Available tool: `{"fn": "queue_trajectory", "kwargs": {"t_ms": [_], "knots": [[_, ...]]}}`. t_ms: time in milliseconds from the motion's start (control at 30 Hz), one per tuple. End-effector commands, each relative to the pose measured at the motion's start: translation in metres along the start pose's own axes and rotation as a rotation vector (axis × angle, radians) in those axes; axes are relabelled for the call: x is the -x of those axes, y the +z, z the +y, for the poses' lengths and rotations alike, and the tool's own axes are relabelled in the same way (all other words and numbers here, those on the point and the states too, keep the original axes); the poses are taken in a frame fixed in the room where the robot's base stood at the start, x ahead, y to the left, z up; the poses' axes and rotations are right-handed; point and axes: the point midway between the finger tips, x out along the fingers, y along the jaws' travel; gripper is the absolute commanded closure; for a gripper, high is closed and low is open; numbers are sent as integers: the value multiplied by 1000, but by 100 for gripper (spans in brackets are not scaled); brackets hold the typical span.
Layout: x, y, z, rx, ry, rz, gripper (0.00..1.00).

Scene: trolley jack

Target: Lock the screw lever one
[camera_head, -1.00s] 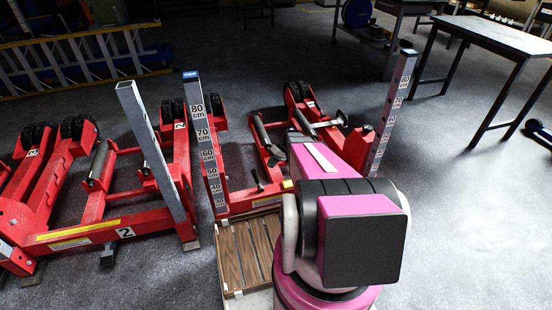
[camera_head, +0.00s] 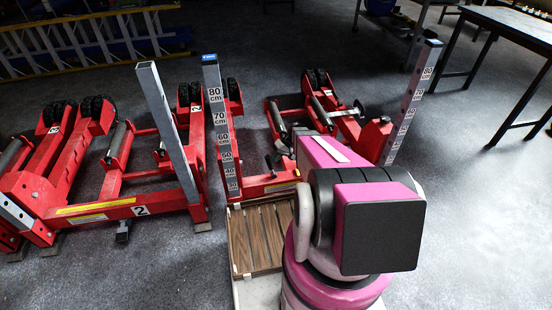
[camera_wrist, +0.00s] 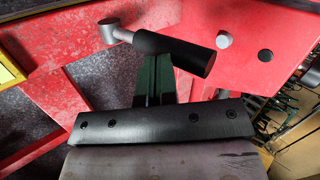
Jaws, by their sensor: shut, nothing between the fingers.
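The screw lever (camera_wrist: 178,52) shows in the wrist view as a black cylindrical handle on a short grey rod that runs to a round grey pivot (camera_wrist: 108,31). It lies slanted across the red jack frame (camera_wrist: 250,30). My gripper (camera_wrist: 160,62) is shut and empty. Its dark fingers reach up to the underside of the black handle, and their tips are partly hidden by it. I cannot tell whether they touch. In the head view my pink arm hides the gripper, and I cannot make out the lever surely beside the red trolley jack (camera_head: 265,188).
A second red jack (camera_head: 110,208) with a tilted grey post (camera_head: 166,125) stands at the left. Upright grey scale posts rise near my arm, one left (camera_head: 217,110) and one right (camera_head: 410,100). A wooden slatted surface (camera_head: 255,240) is below. A table (camera_head: 510,25) stands at the upper right.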

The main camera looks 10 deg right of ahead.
Motion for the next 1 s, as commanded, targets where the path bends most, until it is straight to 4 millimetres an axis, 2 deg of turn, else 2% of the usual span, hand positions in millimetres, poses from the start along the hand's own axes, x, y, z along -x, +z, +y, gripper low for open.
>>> {"fn": "queue_trajectory", "kwargs": {"t_ms": [367,700,1000], "knots": [[-14,-4,-20,-18,167,-27,100],[-46,-12,-42,-57,471,-73,100],[-72,-18,-50,-87,685,-106,100]]}}
